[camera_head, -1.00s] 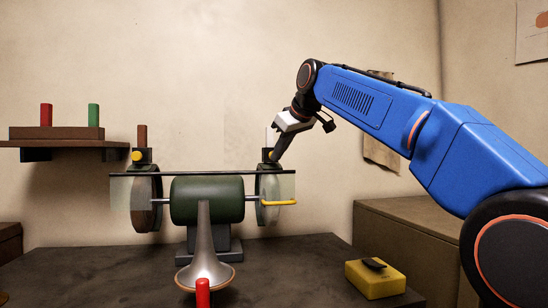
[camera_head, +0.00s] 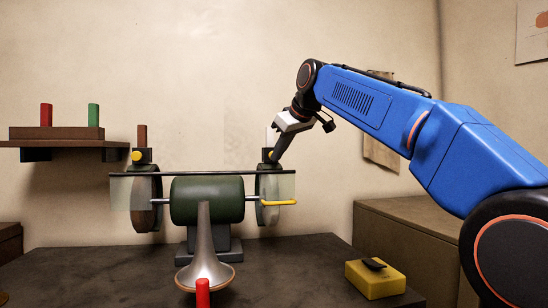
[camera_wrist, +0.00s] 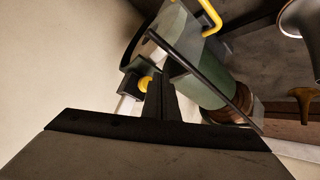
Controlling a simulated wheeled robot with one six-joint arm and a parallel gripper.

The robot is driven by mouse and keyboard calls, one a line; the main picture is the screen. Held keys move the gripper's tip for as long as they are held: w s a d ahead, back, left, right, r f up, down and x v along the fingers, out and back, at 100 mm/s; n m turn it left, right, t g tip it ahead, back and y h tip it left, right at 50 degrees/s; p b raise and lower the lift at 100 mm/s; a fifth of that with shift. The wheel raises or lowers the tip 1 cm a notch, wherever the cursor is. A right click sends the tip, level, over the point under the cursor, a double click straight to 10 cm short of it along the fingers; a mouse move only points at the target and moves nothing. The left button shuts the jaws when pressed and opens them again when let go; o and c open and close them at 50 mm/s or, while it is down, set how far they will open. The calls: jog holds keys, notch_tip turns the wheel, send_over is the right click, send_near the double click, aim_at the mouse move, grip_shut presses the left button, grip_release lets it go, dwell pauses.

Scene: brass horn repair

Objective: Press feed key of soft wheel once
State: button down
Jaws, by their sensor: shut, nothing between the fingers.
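A green bench polisher (camera_head: 207,199) has a darker wheel (camera_head: 146,205) on the left and a paler wheel (camera_head: 267,197) on the right. Above each wheel sits a dark feed box with a yellow key: the left key (camera_head: 136,156) and the right key (camera_head: 268,155). The frames carry no label for the soft wheel. My gripper (camera_head: 275,159) is shut and empty, pointing down at the right feed box. In the wrist view my fingertips (camera_wrist: 160,82) lie close beside the right key (camera_wrist: 146,83) and partly overlap it; I cannot tell whether they touch.
A dark rail (camera_head: 205,173) with clear shields runs across both wheels. A yellow hook (camera_head: 280,202) sticks out at the right wheel. A horn bell (camera_head: 205,268) and red bar (camera_head: 202,293) stand in front. A yellow box (camera_head: 375,278) lies at the bench's right.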

jog(key=shift+w, duration=0.1)
jog(key=shift+w+a, duration=0.1)
jog(key=shift+w, duration=0.2)
jog(key=shift+w+a, duration=0.15)
jog(key=shift+w, duration=0.4)
dwell(1.0)
jog(key=shift+s, duration=0.15)
jog(key=shift+s+d, duration=0.25)
jog(key=shift+s, duration=0.55)
jog(key=shift+s, duration=0.1)
jog(key=s, duration=0.2)
jog(key=s+d, duration=0.1)
jog(key=s, duration=0.1)
jog(key=shift+s+d, duration=0.2)
jog(key=shift+s, duration=0.15)
jog(key=shift+d, duration=0.1)
dwell(0.7)
